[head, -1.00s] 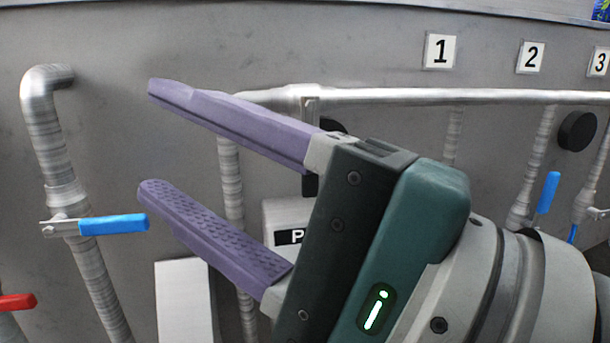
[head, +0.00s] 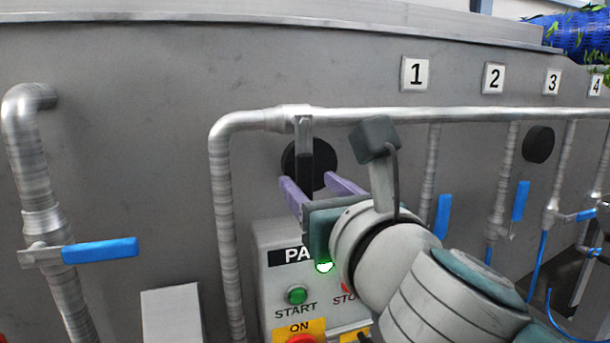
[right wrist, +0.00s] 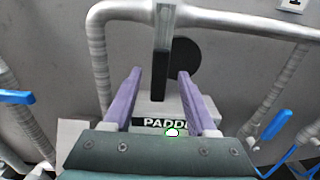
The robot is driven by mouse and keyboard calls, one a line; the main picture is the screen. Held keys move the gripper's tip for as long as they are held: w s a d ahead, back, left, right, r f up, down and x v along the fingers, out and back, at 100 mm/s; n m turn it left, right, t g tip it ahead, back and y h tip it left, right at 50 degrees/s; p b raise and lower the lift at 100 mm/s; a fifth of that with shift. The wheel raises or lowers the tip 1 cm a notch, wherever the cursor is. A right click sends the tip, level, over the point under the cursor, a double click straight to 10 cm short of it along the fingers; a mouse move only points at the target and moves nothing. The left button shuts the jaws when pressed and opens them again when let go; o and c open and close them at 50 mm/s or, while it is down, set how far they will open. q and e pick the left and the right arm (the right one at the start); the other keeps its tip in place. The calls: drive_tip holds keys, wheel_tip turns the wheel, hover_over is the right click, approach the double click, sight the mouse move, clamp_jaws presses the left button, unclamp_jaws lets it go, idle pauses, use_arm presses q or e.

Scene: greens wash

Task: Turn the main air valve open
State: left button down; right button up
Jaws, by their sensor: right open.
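A flat lever with a silver upper part and a black grip (head: 304,150) hangs straight down from the horizontal air pipe (head: 400,115), near its left bend. It also shows in the right wrist view (right wrist: 162,50). My right gripper (head: 318,183) is open with purple fingers, just below and in front of the lever. In the right wrist view the lever stands between the two fingertips (right wrist: 159,73), with a gap on each side. I cannot tell whether it is deep enough to lie between the pads. My left gripper is not in view.
Below is a grey control box (head: 262,262) with START and STOP buttons, partly behind my right arm. A blue-handled valve (head: 100,250) is on the left pipe. Blue levers (head: 443,217) hang on numbered drops at right. A black disc (head: 292,160) is on the wall behind the lever.

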sight(305, 179)
drive_tip(key=shift+b+x, duration=0.3)
drive_tip(key=shift+x, duration=1.5)
clamp_jaws()
